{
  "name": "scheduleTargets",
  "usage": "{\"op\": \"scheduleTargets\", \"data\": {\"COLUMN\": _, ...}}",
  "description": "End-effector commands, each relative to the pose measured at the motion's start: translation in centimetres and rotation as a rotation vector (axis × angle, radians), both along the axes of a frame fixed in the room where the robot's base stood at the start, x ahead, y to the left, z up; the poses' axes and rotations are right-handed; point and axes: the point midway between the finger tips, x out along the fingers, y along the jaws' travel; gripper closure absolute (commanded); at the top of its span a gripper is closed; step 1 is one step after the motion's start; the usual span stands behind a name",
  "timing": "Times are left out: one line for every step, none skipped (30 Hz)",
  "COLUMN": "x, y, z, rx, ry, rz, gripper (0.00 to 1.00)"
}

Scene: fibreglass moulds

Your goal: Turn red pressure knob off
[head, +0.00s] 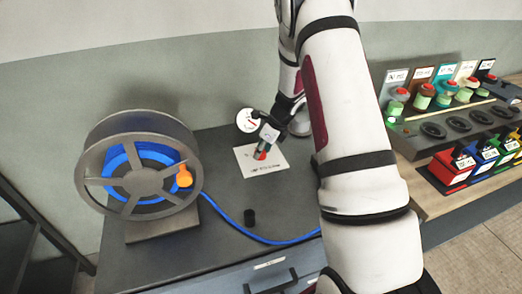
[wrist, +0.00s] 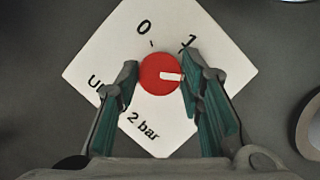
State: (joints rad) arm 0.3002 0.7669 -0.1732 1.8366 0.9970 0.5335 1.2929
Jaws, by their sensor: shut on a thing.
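The red pressure knob (wrist: 157,73) sits on a square white plate (wrist: 220,58) marked "0" and "1", with partly covered text ending in "2 bar". Its white pointer line points right, just below the "1". The two green-padded fingers of my gripper (wrist: 160,82) stand on either side of the knob and are closed on it. In the head view the knob (head: 260,155) shows small under my gripper (head: 266,146), above the white plate (head: 270,167) on the dark bench top.
A round gauge (head: 247,120) stands behind the plate. Racks of coloured containers (head: 455,165) stand right.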

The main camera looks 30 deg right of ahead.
Motion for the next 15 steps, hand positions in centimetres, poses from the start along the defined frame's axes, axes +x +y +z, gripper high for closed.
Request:
{"op": "scheduleTargets", "data": {"x": 0.18, "y": -0.06, "z": -0.13, "rx": 0.001, "ry": -0.002, "rz": 0.031, "gripper": 0.93}}
{"op": "scheduleTargets", "data": {"x": 0.21, "y": -0.11, "z": -0.16, "rx": 0.000, "ry": -0.001, "rz": 0.054, "gripper": 0.93}}
{"op": "scheduleTargets", "data": {"x": 0.23, "y": -0.12, "z": -0.16, "rx": 0.001, "ry": -0.002, "rz": 0.083, "gripper": 0.93}}
{"op": "scheduleTargets", "data": {"x": 0.24, "y": -0.15, "z": -0.19, "rx": 0.000, "ry": -0.001, "rz": 0.110, "gripper": 0.93}}
{"op": "scheduleTargets", "data": {"x": 0.25, "y": -0.16, "z": -0.21, "rx": 0.000, "ry": -0.001, "rz": 0.134, "gripper": 0.93}}
{"op": "scheduleTargets", "data": {"x": 0.25, "y": -0.17, "z": -0.23, "rx": 0.000, "ry": -0.001, "rz": 0.172, "gripper": 0.93}}
{"op": "scheduleTargets", "data": {"x": 0.28, "y": -0.17, "z": -0.24, "rx": 0.001, "ry": -0.001, "rz": 0.198, "gripper": 0.93}}
{"op": "scheduleTargets", "data": {"x": 0.30, "y": -0.18, "z": -0.25, "rx": 0.000, "ry": -0.001, "rz": 0.228, "gripper": 0.93}}
{"op": "scheduleTargets", "data": {"x": 0.34, "y": -0.18, "z": -0.23, "rx": 0.001, "ry": -0.001, "rz": 0.266, "gripper": 0.93}}
{"op": "scheduleTargets", "data": {"x": 0.34, "y": -0.21, "z": -0.25, "rx": -0.001, "ry": -0.001, "rz": 0.296, "gripper": 0.93}}
{"op": "scheduleTargets", "data": {"x": 0.34, "y": -0.19, "z": -0.25, "rx": 0.002, "ry": -0.001, "rz": 0.323, "gripper": 0.93}}
{"op": "scheduleTargets", "data": {"x": 0.35, "y": -0.23, "z": -0.25, "rx": 0.000, "ry": -0.001, "rz": 0.362, "gripper": 0.93}}
{"op": "scheduleTargets", "data": {"x": 0.37, "y": -0.23, "z": -0.23, "rx": 0.001, "ry": -0.002, "rz": 0.390, "gripper": 0.93}}
{"op": "scheduleTargets", "data": {"x": 0.39, "y": -0.26, "z": -0.23, "rx": -0.001, "ry": -0.001, "rz": 0.419, "gripper": 0.93}}
{"op": "scheduleTargets", "data": {"x": 0.40, "y": -0.24, "z": -0.23, "rx": 0.001, "ry": -0.001, "rz": 0.457, "gripper": 0.93}}
